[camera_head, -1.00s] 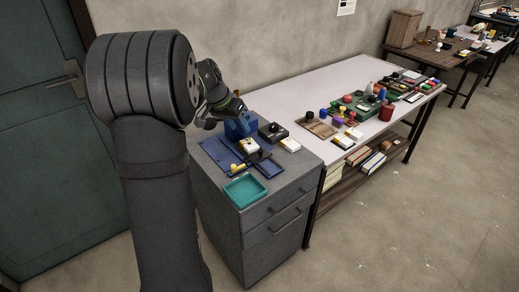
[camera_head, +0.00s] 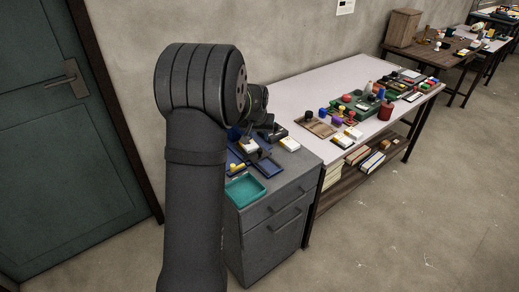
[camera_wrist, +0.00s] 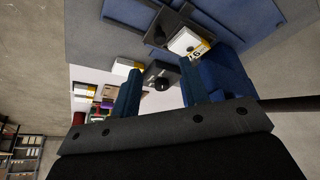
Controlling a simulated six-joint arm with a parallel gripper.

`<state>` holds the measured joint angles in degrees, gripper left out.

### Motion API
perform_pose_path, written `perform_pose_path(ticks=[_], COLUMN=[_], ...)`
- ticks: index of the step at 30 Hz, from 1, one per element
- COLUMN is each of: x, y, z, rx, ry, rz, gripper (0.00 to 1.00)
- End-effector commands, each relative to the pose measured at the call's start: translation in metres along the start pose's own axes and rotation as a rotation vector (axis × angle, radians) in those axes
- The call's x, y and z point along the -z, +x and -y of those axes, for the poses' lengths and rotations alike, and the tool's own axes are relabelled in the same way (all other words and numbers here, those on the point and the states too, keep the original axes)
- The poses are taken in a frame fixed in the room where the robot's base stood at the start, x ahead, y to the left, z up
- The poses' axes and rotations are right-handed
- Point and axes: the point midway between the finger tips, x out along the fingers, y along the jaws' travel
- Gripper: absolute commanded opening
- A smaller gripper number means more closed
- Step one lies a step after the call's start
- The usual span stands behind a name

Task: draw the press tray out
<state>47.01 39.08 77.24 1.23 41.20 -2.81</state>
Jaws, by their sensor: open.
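A blue press (camera_wrist: 225,75) stands on the grey cabinet, close beside the right finger of my gripper (camera_wrist: 160,66) in the wrist view. In the head view my arm hides most of the press. A small dark blue tray (camera_head: 268,167) lies in front of it; I cannot tell whether this is the press tray. A white and yellow box (camera_wrist: 188,41) with a printed number is near the press. My gripper is open, its two blue fingers apart with nothing clearly held between them.
A teal tray (camera_head: 244,189) sits at the cabinet's front left. A black knobbed block (camera_head: 272,132) and another white box (camera_head: 290,144) stand at the back right. The grey cabinet (camera_head: 300,186) adjoins a long table (camera_head: 300,92) with several small items.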

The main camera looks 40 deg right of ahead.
Motion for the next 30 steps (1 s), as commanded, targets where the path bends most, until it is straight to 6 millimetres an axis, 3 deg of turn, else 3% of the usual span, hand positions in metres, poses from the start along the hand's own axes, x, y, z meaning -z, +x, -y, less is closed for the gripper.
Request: perform_pose_path(ticks=[9,15,21,30], x=[-0.001,0.000,0.000,0.000], y=[0.065,0.093,0.106,0.108], z=[0.000,0.000,0.000,0.000], rx=[0.000,0.000,0.000,0.000], ry=[0.000,0.000,0.000,0.000], rz=[0.002,0.001,-0.001,-0.001], gripper=[0.41,0.41,0.41,0.41])
